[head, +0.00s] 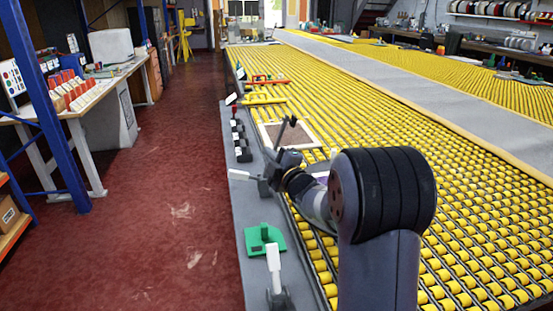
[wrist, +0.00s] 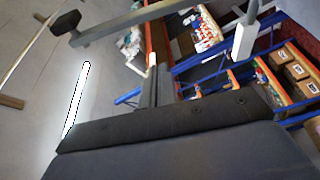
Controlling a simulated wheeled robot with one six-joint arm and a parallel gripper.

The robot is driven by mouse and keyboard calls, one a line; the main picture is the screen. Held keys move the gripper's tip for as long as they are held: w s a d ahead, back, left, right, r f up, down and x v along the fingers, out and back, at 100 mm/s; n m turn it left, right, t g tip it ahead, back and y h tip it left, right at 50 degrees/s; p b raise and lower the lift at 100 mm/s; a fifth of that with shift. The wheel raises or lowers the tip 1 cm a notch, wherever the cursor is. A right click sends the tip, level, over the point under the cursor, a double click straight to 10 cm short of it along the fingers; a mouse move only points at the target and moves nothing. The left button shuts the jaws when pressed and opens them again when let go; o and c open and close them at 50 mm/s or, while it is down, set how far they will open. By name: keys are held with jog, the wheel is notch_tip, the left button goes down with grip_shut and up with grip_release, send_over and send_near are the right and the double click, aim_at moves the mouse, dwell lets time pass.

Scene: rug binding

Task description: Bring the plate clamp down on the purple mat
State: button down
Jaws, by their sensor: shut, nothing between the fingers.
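A sliver of the purple mat (head: 322,176) shows in a pale frame on the rollers, mostly hidden behind my arm. Beside it at the table edge stands a clamp, seemingly the plate clamp, with a white handle (head: 240,174) pointing left. Its dark bar (head: 283,132) is raised, clear of the mat. In the wrist view the bar with its black foot (wrist: 68,24) crosses the top, and the white handle (wrist: 243,40) is at upper right. My gripper (head: 270,180) is close to the clamp, shut and empty; its fingers (wrist: 158,82) look apart from the handle.
A brown mat (head: 292,136) in a white frame lies just beyond. Dark clamps (head: 240,143) line the edge. A green-based fixture (head: 264,238) and another white-handled clamp (head: 275,270) stand nearer. The red floor (head: 180,210) at left is open.

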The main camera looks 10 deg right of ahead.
jog(key=w, duration=0.1)
jog(key=w+d, duration=0.1)
jog(key=w, duration=0.1)
jog(key=w+d+p, duration=0.1)
jog(key=shift+w+d+f, duration=0.15)
jog(key=shift+w+f, duration=0.15)
jog(key=shift+f, duration=0.1)
jog(key=shift+f, duration=0.1)
jog(key=d+f+m+t+h+b, duration=0.1)
jog(key=d+f+m+b, duration=0.2)
jog(key=d+m+b, duration=0.2)
jog(key=shift+d+t+b, duration=0.4)
jog(key=shift+b, duration=0.85)
jog(key=shift+f, duration=0.1)
jog(key=shift+a, duration=0.1)
